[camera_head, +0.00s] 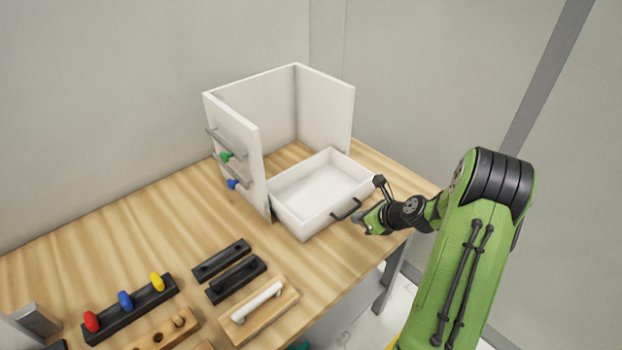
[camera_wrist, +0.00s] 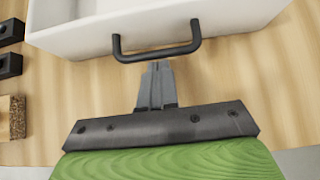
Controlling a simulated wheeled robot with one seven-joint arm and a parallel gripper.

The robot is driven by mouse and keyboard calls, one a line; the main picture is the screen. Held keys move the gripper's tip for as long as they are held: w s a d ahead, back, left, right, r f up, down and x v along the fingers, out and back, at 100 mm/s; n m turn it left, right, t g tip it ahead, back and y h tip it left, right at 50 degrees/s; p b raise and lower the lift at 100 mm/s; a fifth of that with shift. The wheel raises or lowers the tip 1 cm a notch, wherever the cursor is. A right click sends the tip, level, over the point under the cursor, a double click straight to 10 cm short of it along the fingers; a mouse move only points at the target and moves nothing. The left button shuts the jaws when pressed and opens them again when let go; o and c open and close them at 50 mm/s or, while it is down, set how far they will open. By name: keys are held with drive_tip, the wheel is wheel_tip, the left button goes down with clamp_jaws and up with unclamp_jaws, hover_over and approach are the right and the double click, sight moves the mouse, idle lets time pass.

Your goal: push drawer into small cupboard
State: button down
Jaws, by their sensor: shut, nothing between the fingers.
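The small cupboard (camera_head: 231,125) is a white open-topped box on the wooden table. The white drawer (camera_head: 318,222) sits at its open front, mostly sticking out toward the right front. Its black handle (camera_head: 346,210) faces my gripper (camera_head: 367,222). In the wrist view the drawer's front (camera_wrist: 80,43) and handle (camera_wrist: 157,54) fill the top. There my gripper (camera_wrist: 155,66) is shut and empty, its tip just in front of or under the handle's bar. I cannot tell whether it touches the handle.
On the table (camera_head: 130,223), black blocks (camera_head: 236,278), a wooden block with a white handle (camera_head: 262,308) and a rack with red, blue and yellow knobs (camera_head: 130,306) lie at the front left. The table's front edge runs below the drawer. A grey wall stands behind.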

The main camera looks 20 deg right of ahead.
sight(343, 199)
drive_tip(key=shift+w+a+r+p, duration=0.1)
drive_tip(key=shift+w+a+p, duration=0.3)
drive_tip(key=shift+w, duration=0.9)
drive_tip(key=shift+w+a+f+p, duration=0.1)
drive_tip(key=shift+w+a+p, duration=0.35)
drive_tip(key=shift+w, duration=0.85)
drive_tip(key=shift+w+a+r+p, duration=0.15)
drive_tip(key=shift+w+a, duration=0.4)
drive_tip(key=shift+w, duration=0.75)
drive_tip(key=shift+w+a+p, duration=0.15)
drive_tip(key=shift+w+a, duration=0.35)
drive_tip(key=shift+w, duration=0.9)
drive_tip(key=shift+w+a+p, duration=0.15)
drive_tip(key=shift+w+a, duration=0.3)
drive_tip(key=shift+w, duration=1)
drive_tip(key=shift+w+a+p, duration=0.15)
drive_tip(key=shift+w+a, duration=0.35)
drive_tip(key=shift+w, duration=0.9)
drive_tip(key=shift+s+d+r+p, duration=0.35)
drive_tip(key=shift+s+r+p, duration=0.15)
drive_tip(key=shift+s, duration=0.5)
drive_tip(key=shift+s+d+r+p, duration=0.3)
drive_tip(key=shift+s+r+p, duration=0.2)
drive_tip(key=shift+s, duration=0.45)
drive_tip(key=shift+s+d+r+p, duration=0.4)
drive_tip(key=shift+s+p, duration=0.15)
drive_tip(key=shift+s, duration=0.45)
